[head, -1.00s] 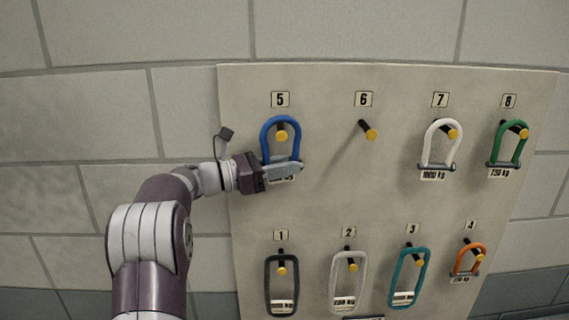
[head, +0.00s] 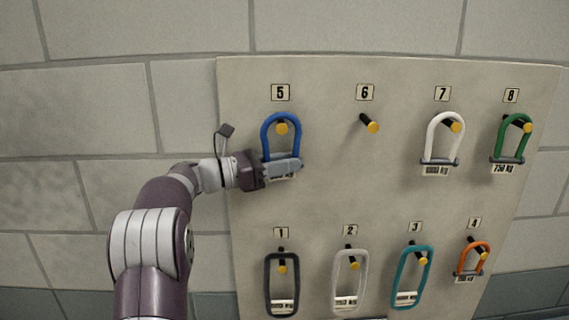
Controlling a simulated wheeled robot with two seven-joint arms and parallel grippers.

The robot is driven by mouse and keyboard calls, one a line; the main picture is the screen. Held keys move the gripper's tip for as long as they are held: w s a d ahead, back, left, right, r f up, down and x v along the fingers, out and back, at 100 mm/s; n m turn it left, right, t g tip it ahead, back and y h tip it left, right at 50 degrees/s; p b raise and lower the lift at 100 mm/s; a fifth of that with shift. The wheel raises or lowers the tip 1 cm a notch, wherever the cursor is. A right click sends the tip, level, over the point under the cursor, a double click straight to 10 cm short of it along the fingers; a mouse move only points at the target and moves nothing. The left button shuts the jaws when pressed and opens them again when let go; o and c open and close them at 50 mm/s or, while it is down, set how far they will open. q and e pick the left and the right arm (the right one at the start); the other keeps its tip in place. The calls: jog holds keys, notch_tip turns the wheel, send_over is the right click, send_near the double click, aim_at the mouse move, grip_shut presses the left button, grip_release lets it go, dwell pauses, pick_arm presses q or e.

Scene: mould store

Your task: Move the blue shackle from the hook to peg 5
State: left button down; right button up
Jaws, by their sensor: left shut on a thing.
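The blue shackle (head: 267,133) is at peg 5 (head: 281,128) on the board, under the number 5 label. Its bow arches over the peg, whose yellow tip shows inside the loop. My left gripper (head: 283,169) is shut on the lower end of the blue shackle, coming in from the left. The fingers hide most of the shackle's pin and part of the weight tag below. Whether the bow rests on the peg cannot be told. My right gripper is not in view. No separate hook can be made out.
Peg 6 (head: 370,123) is empty. A white shackle (head: 431,140) hangs on peg 7 and a green shackle (head: 499,138) on peg 8. Black (head: 268,285), grey (head: 336,280), teal (head: 398,278) and orange (head: 463,261) links hang in the lower row of the board (head: 330,200).

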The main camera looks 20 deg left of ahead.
pick_arm(q)
jog(key=c, duration=0.9)
grip_release()
jog(key=shift+s, duration=0.1)
jog(key=s+a+b, duration=0.1)
jog(key=b, duration=0.1)
jog(key=s+a+f+b, duration=0.1)
jog(key=a+b, duration=0.1)
jog(key=shift+s+a+f, duration=0.15)
jog(key=shift+s+f, duration=0.05)
jog(key=shift+s, duration=0.1)
jog(key=b+v, duration=0.1)
jog(key=v, duration=0.1)
jog(key=b+v, duration=0.1)
jog(key=v, duration=0.2)
jog(key=r+b+v, duration=0.1)
jog(key=b+v, duration=0.1)
jog(key=v, duration=0.1)
jog(key=shift+s+a, duration=0.15)
jog(key=shift+s, duration=0.05)
